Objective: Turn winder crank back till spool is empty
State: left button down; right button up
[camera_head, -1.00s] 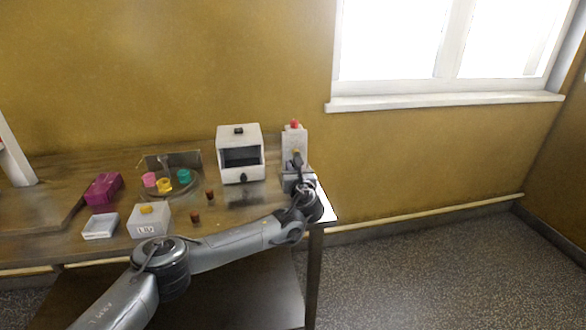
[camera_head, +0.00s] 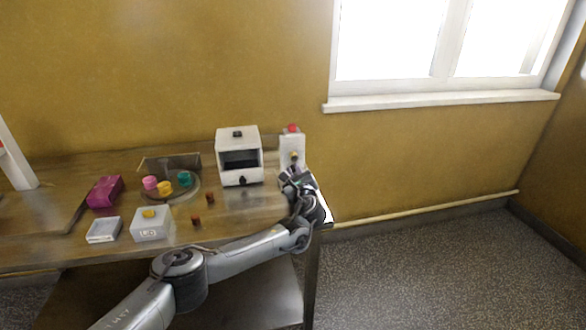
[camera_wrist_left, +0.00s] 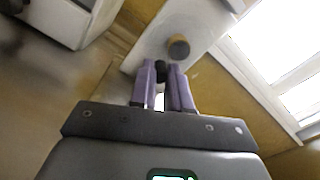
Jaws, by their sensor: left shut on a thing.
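The winder (camera_head: 291,147) is a white upright unit with a red top at the right end of the table, close to the wall. In the left wrist view its pale face (camera_wrist_left: 165,25) carries a round brown-and-dark part (camera_wrist_left: 178,47), perhaps the spool. My left gripper (camera_head: 288,176) is at the front of the winder. In the left wrist view its purple fingers (camera_wrist_left: 164,75) are shut on a small dark crank handle (camera_wrist_left: 161,72). The rest of the crank is mostly hidden, and I cannot tell how much is on the spool. My right gripper is out of view.
A white open-fronted box (camera_head: 239,137) stands just left of the winder. Further left are a round tray (camera_head: 183,197) with coloured cups, a magenta box (camera_head: 104,191), a white labelled box (camera_head: 151,229) and two small brown pieces. The table ends just right of my gripper.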

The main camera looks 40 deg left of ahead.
aim_at(303, 160)
pick_arm(q)
jog(key=n, duration=0.3)
jog(key=shift+w+d+n+p, duration=0.3)
jog(key=shift+w+n+p, duration=0.05)
jog(key=shift+n+p, duration=0.05)
jog(key=n, duration=0.4)
jog(key=shift+w+d+n, duration=0.3)
jog(key=shift+w+d, duration=0.1)
jog(key=n, duration=0.1)
jog(key=n+b, duration=0.1)
jog(key=n, duration=0.2)
jog(key=shift+w+d+r+n, duration=0.25)
jog(key=shift+w+n, duration=0.05)
jog(key=shift+w, duration=0.05)
jog(key=shift+w+d+r+n+b, duration=0.1)
jog(key=shift+r+n+b, duration=0.15)
jog(key=shift+n, duration=0.5)
jog(key=shift+w+r+n+b, duration=0.1)
jog(key=shift+n+b, duration=0.1)
jog(key=shift+n, duration=0.6)
jog(key=shift+d+r+n+b, duration=0.1)
jog(key=shift+r+n+b, duration=0.15)
jog(key=shift+n, duration=0.5)
jog(key=c, duration=1.1)
grip_release()
